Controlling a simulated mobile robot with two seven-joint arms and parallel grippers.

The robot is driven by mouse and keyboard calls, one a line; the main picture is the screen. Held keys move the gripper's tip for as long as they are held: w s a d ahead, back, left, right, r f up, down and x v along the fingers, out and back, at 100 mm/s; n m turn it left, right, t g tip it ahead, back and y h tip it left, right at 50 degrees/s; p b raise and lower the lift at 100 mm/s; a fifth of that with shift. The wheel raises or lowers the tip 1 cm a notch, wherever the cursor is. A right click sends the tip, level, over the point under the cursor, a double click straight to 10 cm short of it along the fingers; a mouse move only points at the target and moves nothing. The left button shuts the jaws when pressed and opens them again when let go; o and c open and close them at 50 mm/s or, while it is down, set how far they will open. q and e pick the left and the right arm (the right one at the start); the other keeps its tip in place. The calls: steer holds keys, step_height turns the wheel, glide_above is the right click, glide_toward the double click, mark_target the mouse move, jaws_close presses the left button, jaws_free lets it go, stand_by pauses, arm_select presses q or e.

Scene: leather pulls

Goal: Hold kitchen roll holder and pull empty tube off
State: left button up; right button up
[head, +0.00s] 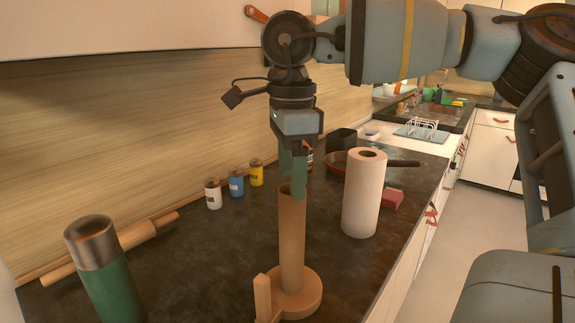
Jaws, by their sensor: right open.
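The kitchen roll holder (312,301) stands upright on the dark counter, with a round wooden base and a short wooden post at its front left. The empty brown cardboard tube (292,240) stands upright on it; any centre rod inside is hidden. My right gripper (293,185) points straight down at the tube's top, its green fingers open. The fingertips overlap the tube's rim in the head view; I cannot tell whether they touch it. My left gripper is not in view.
A full white paper roll (364,199) stands right of the tube. A green flask (101,275) and a rolling pin (136,234) are at the left. White, blue (236,184) and yellow jars line the back. A red pan (337,165) and red block (392,200) lie behind the roll.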

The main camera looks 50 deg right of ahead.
mark_target(290, 207)
step_height(290, 207, down, 7)
steer(key=shift+f, duration=0.2)
stand_by(0.3)
steer(key=c, duration=1)
steer(key=shift+r, duration=0.15)
steer(key=shift+c, duration=0.2)
steer(key=shift+r, duration=0.1)
steer(key=shift+r+p, duration=0.4)
steer(key=shift+r, duration=0.3)
